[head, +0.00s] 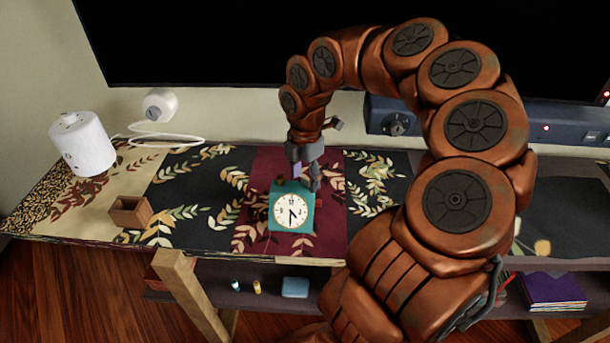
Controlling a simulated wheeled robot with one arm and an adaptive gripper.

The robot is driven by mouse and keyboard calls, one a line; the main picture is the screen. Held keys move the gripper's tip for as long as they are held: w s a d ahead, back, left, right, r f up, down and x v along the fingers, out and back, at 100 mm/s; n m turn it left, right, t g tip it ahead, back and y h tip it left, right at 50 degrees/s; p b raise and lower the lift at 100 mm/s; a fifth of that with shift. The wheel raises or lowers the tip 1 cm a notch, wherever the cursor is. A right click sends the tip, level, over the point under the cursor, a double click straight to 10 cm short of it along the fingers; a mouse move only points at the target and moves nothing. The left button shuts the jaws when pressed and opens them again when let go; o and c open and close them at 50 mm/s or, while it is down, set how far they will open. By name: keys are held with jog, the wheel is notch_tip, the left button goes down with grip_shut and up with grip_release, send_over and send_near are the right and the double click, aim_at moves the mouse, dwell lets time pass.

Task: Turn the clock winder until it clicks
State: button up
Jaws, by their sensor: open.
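A teal clock (275,219) with a round cream face and dark hands stands upright on the patterned runner in the head view. A small dark part, which may be the winder, shows on its top left; I cannot make out its shape. My gripper (308,181) is open and points down just above and behind the clock's top right. A pale purplish patch shows between the fingers, too small to identify. Whether a finger touches the clock cannot be told. The clock's back is hidden.
A small wooden box (130,211) and a white cylindrical device (82,144) stand at the left. A white plug-like device (160,104) with a cable is by the wall. A dark blue bar with a knob (396,124) is behind my arm.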

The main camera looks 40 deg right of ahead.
jog(key=shift+c, duration=0.2)
grip_shut()
jog(key=shift+m, duration=0.4)
